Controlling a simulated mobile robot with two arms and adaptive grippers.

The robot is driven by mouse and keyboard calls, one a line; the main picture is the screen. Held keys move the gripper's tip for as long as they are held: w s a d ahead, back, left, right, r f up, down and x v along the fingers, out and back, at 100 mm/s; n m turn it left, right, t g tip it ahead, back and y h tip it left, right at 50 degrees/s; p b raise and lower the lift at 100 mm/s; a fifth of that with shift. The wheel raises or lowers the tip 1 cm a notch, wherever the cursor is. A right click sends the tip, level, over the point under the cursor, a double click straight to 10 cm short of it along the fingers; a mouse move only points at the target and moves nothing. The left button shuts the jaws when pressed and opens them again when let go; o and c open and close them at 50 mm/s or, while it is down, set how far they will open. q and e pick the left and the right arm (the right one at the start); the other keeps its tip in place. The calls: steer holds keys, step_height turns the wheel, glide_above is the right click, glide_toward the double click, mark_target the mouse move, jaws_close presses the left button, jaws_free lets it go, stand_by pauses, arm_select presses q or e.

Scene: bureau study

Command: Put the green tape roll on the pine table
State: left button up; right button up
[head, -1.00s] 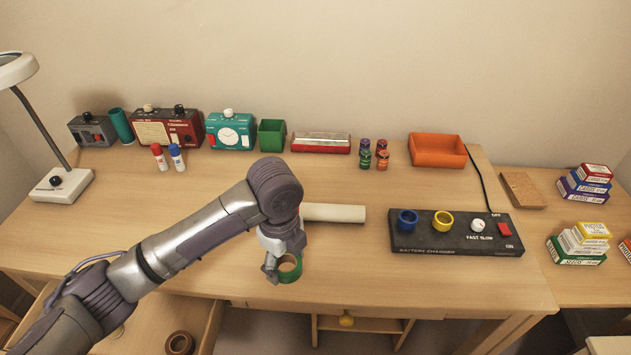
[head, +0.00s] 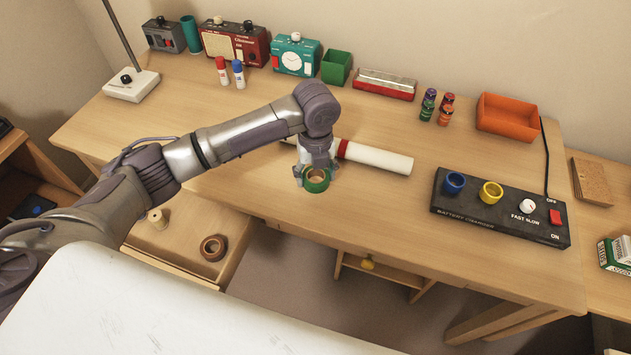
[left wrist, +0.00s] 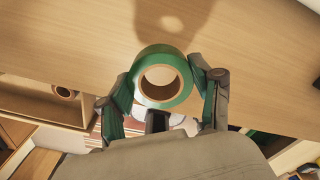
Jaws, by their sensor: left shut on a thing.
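The green tape roll (head: 318,188) has a tan core and is held by my left gripper (head: 316,173). The left gripper is shut on it, with a finger on each side of the ring. In the left wrist view the roll (left wrist: 182,65) sits between the fingertips (left wrist: 164,80), its hole facing the camera. A shadow on the wood lies beyond it. The pale wooden table (head: 400,220) is under the roll, near its front edge. I cannot tell for sure whether the roll touches the wood. My right gripper is not in view.
A white cylinder with a red band (head: 380,158) lies just behind and right of the roll. The black battery charger (head: 500,207) stands further right. An open drawer (head: 180,235) holds a brown roll (head: 213,247). The tabletop left of the gripper is clear.

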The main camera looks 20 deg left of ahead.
mark_target(315, 185)
arm_select(q)
steer(key=shift+a+f, duration=0.1)
steer(key=shift+f, duration=1.95)
steer(key=o, duration=1.1)
steer(key=shift+f, duration=0.15)
steer(key=shift+o, duration=0.2)
step_height(315, 185, up, 12)
steer(key=shift+r, duration=0.2)
